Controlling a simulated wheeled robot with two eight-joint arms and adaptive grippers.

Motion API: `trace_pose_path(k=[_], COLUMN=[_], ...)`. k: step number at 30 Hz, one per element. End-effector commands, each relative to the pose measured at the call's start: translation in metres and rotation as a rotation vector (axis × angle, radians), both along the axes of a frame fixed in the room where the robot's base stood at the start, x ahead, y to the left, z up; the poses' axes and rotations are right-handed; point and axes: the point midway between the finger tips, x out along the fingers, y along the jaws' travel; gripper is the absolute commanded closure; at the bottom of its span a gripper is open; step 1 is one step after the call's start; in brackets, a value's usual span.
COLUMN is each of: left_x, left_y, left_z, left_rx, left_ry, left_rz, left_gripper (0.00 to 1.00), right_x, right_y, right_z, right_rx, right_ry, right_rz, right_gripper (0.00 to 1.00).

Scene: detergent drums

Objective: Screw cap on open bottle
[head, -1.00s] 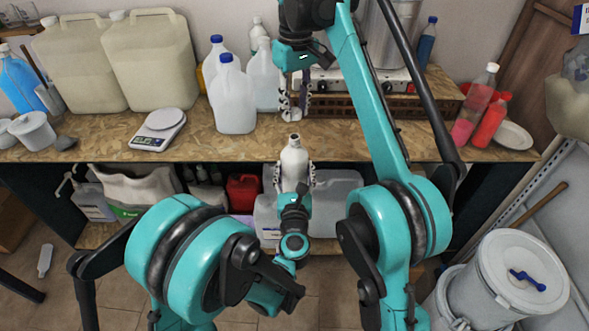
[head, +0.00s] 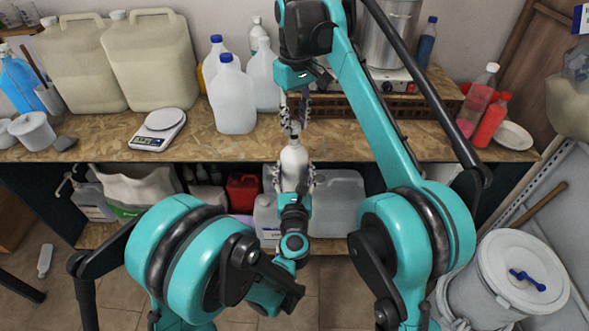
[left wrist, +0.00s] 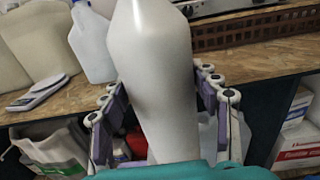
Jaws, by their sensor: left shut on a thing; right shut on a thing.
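The white bottle (head: 293,160) stands upright in front of the table edge, held in the air by my left gripper (head: 294,180). In the left wrist view the bottle (left wrist: 155,75) fills the middle, with the fingers (left wrist: 165,115) closed on both sides of it; its top is cut off there. My right gripper (head: 292,128) points down from above, its fingertips just over the bottle's mouth and close to it. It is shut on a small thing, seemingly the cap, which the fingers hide. I cannot tell whether the cap touches the bottle's neck.
The wooden table (head: 235,150) is right behind the bottle. A large jug (head: 233,98), a scale (head: 159,130) and a brown crate (head: 345,105) stand on it. Pink and red bottles (head: 490,120) stand at the right. Containers fill the shelf below. A lidded white drum (head: 510,280) stands at lower right.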

Motion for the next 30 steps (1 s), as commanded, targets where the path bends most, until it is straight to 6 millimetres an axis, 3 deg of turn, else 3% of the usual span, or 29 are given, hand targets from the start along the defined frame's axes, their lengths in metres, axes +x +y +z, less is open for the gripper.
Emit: trace_pose_path(k=[20, 30], left_x=[0.000, 0.000], left_y=[0.000, 0.000], left_z=[0.000, 0.000], left_rx=[0.001, 0.001], left_ry=[-0.001, -0.001], left_rz=[0.000, 0.000], left_gripper=[0.98, 0.98], right_x=[-0.002, -0.002], right_y=[0.000, 0.000], right_z=[0.001, -0.015], right_rx=[-0.006, -0.006], right_ry=[-0.004, -0.004], right_rz=[0.000, 0.000], right_gripper=[0.79, 0.79])
